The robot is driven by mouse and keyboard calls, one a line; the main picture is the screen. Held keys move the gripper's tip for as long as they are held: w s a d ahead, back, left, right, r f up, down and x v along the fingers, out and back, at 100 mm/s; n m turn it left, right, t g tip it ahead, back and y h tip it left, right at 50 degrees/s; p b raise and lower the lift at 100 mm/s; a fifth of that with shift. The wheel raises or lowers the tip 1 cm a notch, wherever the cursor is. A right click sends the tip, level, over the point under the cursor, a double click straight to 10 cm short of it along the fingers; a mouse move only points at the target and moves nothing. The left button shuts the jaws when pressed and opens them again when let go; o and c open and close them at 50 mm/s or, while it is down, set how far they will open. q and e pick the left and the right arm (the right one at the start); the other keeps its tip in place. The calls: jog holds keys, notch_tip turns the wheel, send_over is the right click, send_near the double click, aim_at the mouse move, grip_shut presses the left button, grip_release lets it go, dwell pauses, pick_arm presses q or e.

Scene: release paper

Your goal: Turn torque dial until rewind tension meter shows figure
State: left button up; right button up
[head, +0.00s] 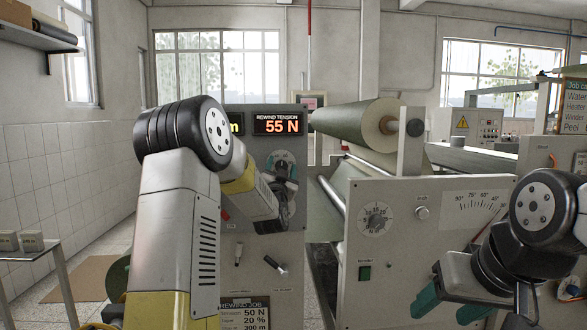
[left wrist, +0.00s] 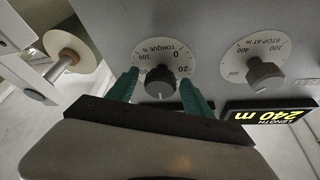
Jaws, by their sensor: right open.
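The rewind tension meter (head: 278,124) on the grey panel reads 55 N in orange. The torque dial (head: 282,158) sits below it, partly hidden by my left gripper (head: 284,186). In the left wrist view the torque dial's dark knob (left wrist: 163,83) stands on a white scale marked in percent, seen upside down. The teal fingers of my left gripper (left wrist: 160,88) are on either side of the knob, with a visible gap at each side. My right gripper (head: 447,303) is open and empty at the lower right, away from the panel.
A job card (head: 244,312) below lists tension 50 N. The stop dial (left wrist: 265,76) and the yellow length display (left wrist: 270,115), 240 m, are beside the torque dial. A large paper roll (head: 360,120) and a grey machine panel (head: 400,240) stand to the right.

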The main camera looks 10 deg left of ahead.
pick_arm(q)
jog(key=a+v, duration=0.1)
jog(key=v, duration=0.6)
jog(key=shift+s+d+f, duration=0.15)
jog(key=shift+s+d, duration=0.25)
jog(key=shift+d, duration=0.15)
jog(key=s+d+f+n+g+h, duration=0.1)
jog(key=s+g, duration=0.4)
jog(key=s, duration=0.7)
jog(key=s+d+f+g+h, duration=0.2)
jog(key=s+f+g, duration=0.3)
jog(key=s, duration=0.7)
jog(key=s+d+f+n+g+h, duration=0.1)
jog(key=s+d+f+g, duration=0.3)
jog(key=s, duration=0.9)
jog(key=shift+n+g+h, duration=0.3)
jog(key=shift+g+h, duration=0.2)
jog(key=shift+g, duration=0.4)
